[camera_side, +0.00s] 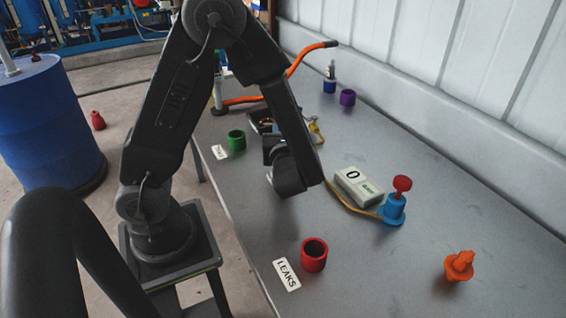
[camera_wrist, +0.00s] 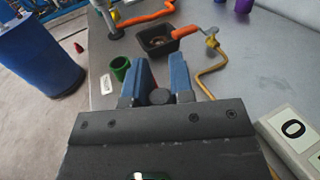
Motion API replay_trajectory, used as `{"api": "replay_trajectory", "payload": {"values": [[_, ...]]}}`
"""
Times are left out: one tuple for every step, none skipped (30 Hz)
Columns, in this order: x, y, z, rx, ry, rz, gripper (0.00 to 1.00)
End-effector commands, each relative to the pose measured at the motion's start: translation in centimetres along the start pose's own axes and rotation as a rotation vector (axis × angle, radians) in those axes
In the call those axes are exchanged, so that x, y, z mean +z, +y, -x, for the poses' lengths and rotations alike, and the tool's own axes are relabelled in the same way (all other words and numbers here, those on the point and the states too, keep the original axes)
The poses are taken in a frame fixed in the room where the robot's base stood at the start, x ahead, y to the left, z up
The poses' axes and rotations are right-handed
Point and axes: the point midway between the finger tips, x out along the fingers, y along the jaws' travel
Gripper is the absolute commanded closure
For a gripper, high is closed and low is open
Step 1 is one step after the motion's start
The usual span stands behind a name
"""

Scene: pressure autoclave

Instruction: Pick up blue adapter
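A small dark blue piece with a metal fitting on top, which looks like the blue adapter (camera_side: 330,87), stands upright at the back of the grey table in the side view. Only a sliver at the top edge of the wrist view may belong to it. My gripper (camera_wrist: 159,62) has two blue fingers spread apart with nothing held between them. In the side view my gripper (camera_side: 268,145) is partly hidden by my arm. It is over the table, well in front of the blue adapter and apart from it.
A black tray (camera_wrist: 160,40) with an orange-handled valve lies ahead. A green cup (camera_side: 237,140) stands left, a purple cup (camera_side: 348,98) beside the adapter. A counter box (camera_side: 358,187), blue base with red knob (camera_side: 393,207), red cup (camera_side: 314,255) and orange piece (camera_side: 459,266) are nearer.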

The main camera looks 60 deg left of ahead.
Motion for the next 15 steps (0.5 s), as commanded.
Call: {"api": "replay_trajectory", "payload": {"values": [[0.0, 0.0, 0.01, 0.0, 0.0, 0.0, 0.83], [0.0, 0.0, 0.01, 0.0, 0.0, 0.0, 0.86], [0.0, 0.0, 0.01, 0.0, 0.0, 0.0, 0.9], [0.0, 0.0, 0.01, 0.0, 0.0, 0.0, 0.93], [0.0, 0.0, 0.01, 0.0, 0.0, 0.0, 0.96], [0.0, 0.0, 0.01, 0.0, 0.0, 0.0, 0.99], [0.0, 0.0, 0.01, 0.0, 0.0, 0.0, 1.0], [0.0, 0.0, 0.01, 0.0, 0.0, 0.0, 1.0], [0.0, 0.0, 0.01, 0.0, 0.0, 0.0, 1.0], [0.0, 0.0, 0.01, 0.0, 0.0, 0.0, 1.0], [0.0, 0.0, 0.02, 0.0, 0.0, 0.0, 1.0], [0.0, 0.0, 0.02, 0.0, 0.0, 0.0, 1.0], [0.0, 0.01, 0.02, 0.0, 0.0, 0.0, 1.0], [0.0, 0.01, 0.02, 0.0, 0.0, 0.0, 1.0], [0.04, -0.01, 0.01, 0.0, -0.001, 0.001, 1.0]]}}
